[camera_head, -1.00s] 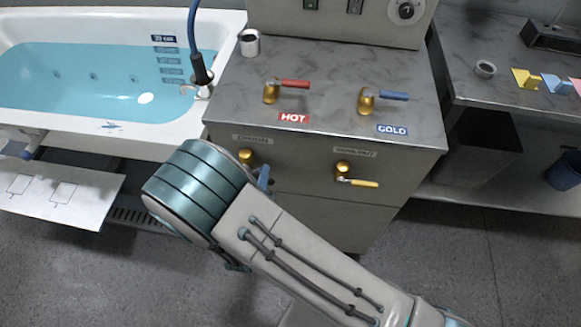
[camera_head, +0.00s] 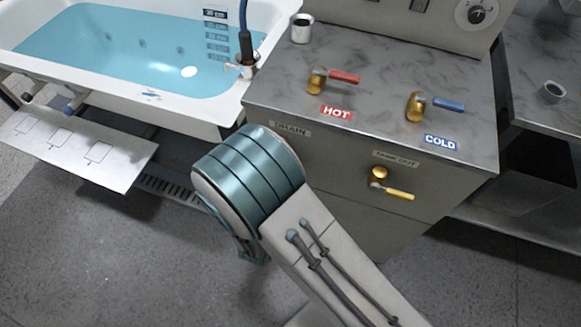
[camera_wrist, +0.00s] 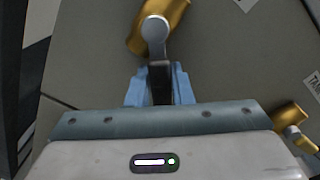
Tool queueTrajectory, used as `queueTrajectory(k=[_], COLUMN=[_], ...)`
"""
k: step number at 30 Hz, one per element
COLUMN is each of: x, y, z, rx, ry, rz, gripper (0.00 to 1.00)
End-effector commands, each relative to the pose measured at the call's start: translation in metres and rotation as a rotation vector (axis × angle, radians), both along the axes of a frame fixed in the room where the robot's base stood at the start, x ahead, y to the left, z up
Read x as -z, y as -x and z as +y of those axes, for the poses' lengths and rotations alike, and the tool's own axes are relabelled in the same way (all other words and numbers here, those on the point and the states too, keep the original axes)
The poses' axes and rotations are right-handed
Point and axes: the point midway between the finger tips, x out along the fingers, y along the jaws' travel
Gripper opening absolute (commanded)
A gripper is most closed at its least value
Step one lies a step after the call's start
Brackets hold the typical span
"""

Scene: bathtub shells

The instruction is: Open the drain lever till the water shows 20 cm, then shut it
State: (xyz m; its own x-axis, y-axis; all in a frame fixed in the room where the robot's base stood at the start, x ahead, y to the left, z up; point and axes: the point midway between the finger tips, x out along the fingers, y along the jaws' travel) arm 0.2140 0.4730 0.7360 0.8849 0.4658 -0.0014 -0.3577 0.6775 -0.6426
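The bathtub (camera_head: 200,108) at the upper left holds blue water (camera_head: 100,58). A column of level labels (camera_head: 215,14) is on its inner wall; the water surface stands just under the top label, whose number I cannot read surely. The DRAIN label (camera_head: 290,129) is on the cabinet front, and my arm hides the drain valve below it in the head view. In the wrist view the brass valve (camera_wrist: 160,22) has a lever with a dark handle (camera_wrist: 160,82). My gripper (camera_wrist: 160,88) has its light blue fingers close on both sides of that handle, apparently clamped on it.
A yellow-handled valve (camera_head: 385,184) is on the cabinet front, right of my arm. A white panel (camera_head: 75,148) juts out below the tub. Open floor lies at lower left.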

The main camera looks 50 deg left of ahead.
Motion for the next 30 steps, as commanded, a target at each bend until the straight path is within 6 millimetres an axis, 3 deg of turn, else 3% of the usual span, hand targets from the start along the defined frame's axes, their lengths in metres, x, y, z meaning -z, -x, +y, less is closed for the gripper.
queueTrajectory(k=[2, 14, 30], x=[0.001, 0.000, 0.001], y=[0.001, 0.006, 0.104], z=[0.000, -0.005, -0.055], rx=[-0.001, 0.003, -0.002], ry=[0.002, 0.001, 0.002], rz=[0.001, 0.000, 0.001], gripper=[0.40, 0.40, 0.40])
